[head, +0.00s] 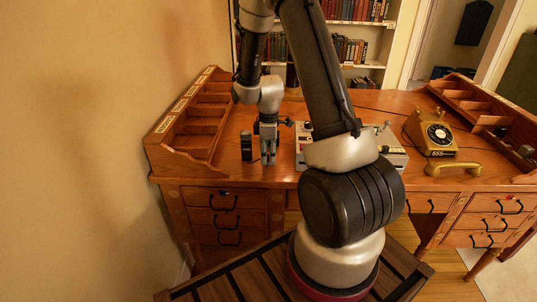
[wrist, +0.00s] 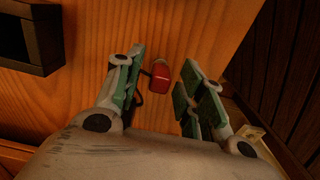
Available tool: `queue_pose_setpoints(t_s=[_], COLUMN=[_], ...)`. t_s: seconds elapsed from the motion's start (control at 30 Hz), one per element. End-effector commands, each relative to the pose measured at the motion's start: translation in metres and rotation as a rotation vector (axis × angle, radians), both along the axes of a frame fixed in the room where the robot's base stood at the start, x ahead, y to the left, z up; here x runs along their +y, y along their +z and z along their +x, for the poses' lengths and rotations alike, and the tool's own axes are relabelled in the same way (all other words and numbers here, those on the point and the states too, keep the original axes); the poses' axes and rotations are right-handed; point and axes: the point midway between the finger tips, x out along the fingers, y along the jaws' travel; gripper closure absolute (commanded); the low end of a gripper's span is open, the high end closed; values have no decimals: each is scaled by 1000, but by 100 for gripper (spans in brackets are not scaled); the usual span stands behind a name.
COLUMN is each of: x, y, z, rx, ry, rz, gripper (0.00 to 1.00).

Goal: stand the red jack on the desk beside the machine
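The red jack (wrist: 160,76) is a short red cylinder with a pale end. In the wrist view it is on or just above the wooden desk (wrist: 90,70), between the green-padded fingers of my gripper (wrist: 161,84). The fingers stand open with a gap on both sides of the jack. In the head view my gripper (head: 268,158) points down, low over the desk (head: 285,180), just left of the grey machine (head: 393,158). I cannot make out the jack there. My arm hides part of the machine.
A small black object (head: 246,146) stands left of my gripper; a black open-topped box (wrist: 30,37) shows in the wrist view. A wooden pigeonhole rack (head: 200,125) lines the desk's left side. A gold telephone (head: 436,140) stands right of the machine. The desk's front edge is close.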

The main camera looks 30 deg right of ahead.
Motion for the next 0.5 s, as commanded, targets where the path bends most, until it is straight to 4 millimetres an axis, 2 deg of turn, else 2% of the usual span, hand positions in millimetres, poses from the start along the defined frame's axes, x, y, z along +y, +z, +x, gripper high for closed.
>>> queue_pose_setpoints(t_s=[0.17, 0.27, 0.5], x=[0, 0, 0], y=[4, 15, 69], z=[0, 1, 1], rx=[-1, -4, -7], ry=[0, 0, 0], rz=[0, -1, -1], gripper=[61, 61, 61])
